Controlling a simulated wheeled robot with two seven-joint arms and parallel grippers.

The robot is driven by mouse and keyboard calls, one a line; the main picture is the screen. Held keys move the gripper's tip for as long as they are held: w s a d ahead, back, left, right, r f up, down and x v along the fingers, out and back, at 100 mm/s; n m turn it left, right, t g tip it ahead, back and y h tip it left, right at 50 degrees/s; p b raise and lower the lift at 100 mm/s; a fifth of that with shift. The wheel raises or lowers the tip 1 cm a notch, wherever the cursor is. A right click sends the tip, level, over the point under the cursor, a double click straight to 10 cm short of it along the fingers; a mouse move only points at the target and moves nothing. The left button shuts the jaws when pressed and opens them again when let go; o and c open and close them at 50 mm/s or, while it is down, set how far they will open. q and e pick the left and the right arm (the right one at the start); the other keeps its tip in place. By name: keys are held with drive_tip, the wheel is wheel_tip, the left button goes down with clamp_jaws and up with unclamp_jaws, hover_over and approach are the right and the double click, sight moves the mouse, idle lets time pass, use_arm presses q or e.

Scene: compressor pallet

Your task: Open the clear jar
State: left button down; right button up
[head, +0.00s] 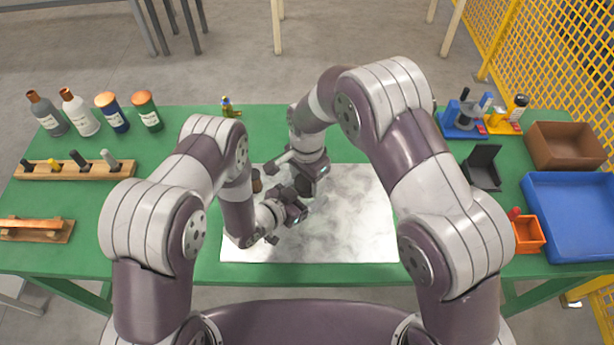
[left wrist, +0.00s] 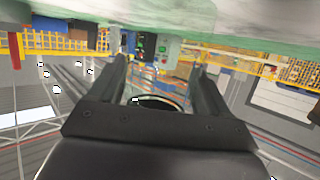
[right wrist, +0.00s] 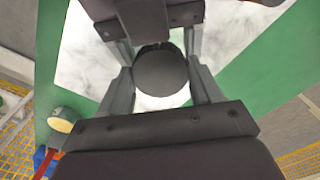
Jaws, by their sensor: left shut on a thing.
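The clear jar shows as a faint see-through shape with a dark curved rim (left wrist: 160,101) between my left fingers in the left wrist view. My left gripper (left wrist: 163,70) is shut on the jar. The jar's dark round lid (right wrist: 161,72) shows from above in the right wrist view. My right gripper (right wrist: 161,64) has one finger on each side of the lid and looks open, with its fingertips very close to the lid's edge. In the head view my right gripper (head: 302,183) is close beside my left gripper (head: 290,208), and the arms mostly hide the jar.
A white marbled mat (head: 350,225) lies under the grippers on the green table (head: 450,225). Bottles (head: 80,113) and a wooden rack (head: 80,170) are at left; a blue tray (head: 570,215) and brown bin (head: 565,147) at right.

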drive_tip(key=n, duration=0.6)
drive_tip(key=shift+n, duration=0.4)
drive_tip(key=shift+c, duration=0.2)
drive_tip(key=o, duration=1.2)
drive_tip(key=shift+r, duration=0.1)
